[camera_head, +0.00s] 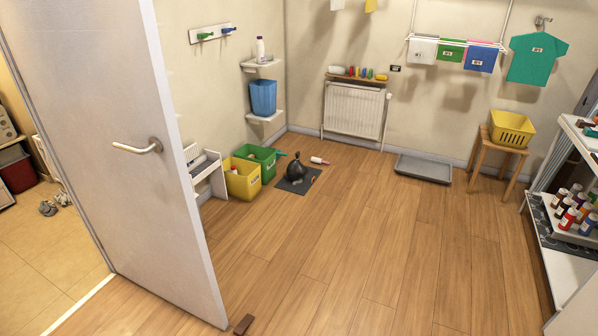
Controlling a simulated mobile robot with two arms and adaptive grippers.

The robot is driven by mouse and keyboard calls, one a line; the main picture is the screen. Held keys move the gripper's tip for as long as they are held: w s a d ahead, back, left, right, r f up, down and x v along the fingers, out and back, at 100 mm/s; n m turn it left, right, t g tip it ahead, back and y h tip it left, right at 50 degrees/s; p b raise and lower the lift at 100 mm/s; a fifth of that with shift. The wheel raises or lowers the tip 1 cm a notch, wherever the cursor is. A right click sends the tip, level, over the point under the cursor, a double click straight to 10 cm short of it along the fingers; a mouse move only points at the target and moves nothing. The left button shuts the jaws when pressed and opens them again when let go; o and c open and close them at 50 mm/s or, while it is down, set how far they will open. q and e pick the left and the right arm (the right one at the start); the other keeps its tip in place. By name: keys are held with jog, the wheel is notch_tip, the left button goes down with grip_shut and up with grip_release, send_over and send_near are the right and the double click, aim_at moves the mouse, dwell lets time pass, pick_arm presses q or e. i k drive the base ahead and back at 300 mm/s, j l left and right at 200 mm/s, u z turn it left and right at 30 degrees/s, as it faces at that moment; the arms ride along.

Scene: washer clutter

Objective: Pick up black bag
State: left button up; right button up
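The black bag (296,168) is a small, dark, rounded bag with a gathered top. It sits upright on a dark grey mat (284,187) on the wooden floor, left of the room's middle. It is well away from me, and nothing is seen holding it. Neither of my grippers shows in this view.
Yellow (242,180) and green (256,156) bins stand left of the bag. A bottle (319,161) lies behind it on the right. An open door (130,140) fills the left side. A brown block (243,324) lies by the door. The middle floor is clear.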

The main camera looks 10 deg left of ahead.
aim_at(297, 170)
jog(key=i+z, duration=0.2)
jog(key=i, duration=0.4)
jog(key=i+z, duration=0.2)
jog(key=i, duration=1.55)
jog(key=i+j+u, duration=0.2)
jog(key=i+u, duration=0.15)
jog(key=i, duration=0.15)
jog(key=i+j+u, duration=0.1)
jog(key=i+u, duration=0.3)
jog(key=i+l+u, duration=0.15)
jog(key=i+u, duration=0.2)
jog(key=i, duration=0.25)
